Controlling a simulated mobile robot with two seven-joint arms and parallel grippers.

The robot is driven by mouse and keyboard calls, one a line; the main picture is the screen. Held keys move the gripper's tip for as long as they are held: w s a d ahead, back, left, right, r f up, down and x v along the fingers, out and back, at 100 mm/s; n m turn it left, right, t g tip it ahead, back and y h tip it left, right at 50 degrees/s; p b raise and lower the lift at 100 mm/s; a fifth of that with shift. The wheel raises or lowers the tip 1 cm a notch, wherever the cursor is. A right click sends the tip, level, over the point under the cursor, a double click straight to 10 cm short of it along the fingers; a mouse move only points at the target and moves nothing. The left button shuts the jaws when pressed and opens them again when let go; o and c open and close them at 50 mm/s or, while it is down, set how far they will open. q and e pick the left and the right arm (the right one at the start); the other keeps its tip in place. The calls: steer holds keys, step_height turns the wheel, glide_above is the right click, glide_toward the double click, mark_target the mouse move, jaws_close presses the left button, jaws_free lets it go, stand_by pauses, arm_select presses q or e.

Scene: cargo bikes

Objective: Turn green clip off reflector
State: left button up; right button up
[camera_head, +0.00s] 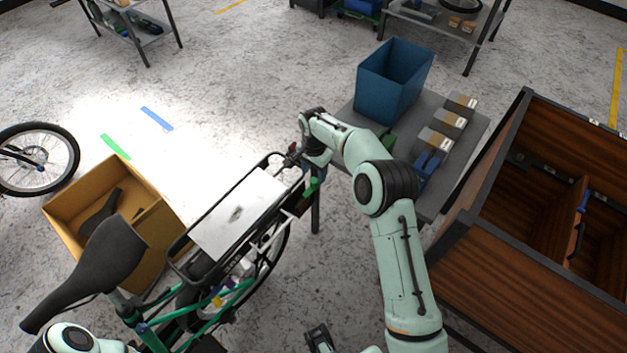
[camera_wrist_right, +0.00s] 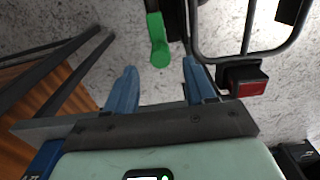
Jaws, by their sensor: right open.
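The green clip (camera_head: 312,187) sits at the rear end of the bike's rack in the head view. In the right wrist view the green clip (camera_wrist_right: 158,40) hangs as a rounded lever just beyond the fingertips. The red reflector (camera_wrist_right: 247,80) is in a dark housing under the rack frame, to the right of the clip; a bit of red (camera_head: 292,148) shows by the gripper in the head view. My right gripper (camera_wrist_right: 160,72) is open, its blue fingers apart and empty, with the clip ahead of the gap. I do not make out my left gripper.
The bike's rack carries a white panel (camera_head: 238,214). A cardboard box (camera_head: 88,180) stands left of it. A grey table with a blue bin (camera_head: 395,80) and several small boxes is behind my right arm. A wooden crate (camera_head: 545,250) stands at the right.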

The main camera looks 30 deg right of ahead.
mark_target(314, 180)
step_height(314, 180, down, 5)
steer(key=shift+f, duration=0.1)
stand_by(0.3)
jaws_close()
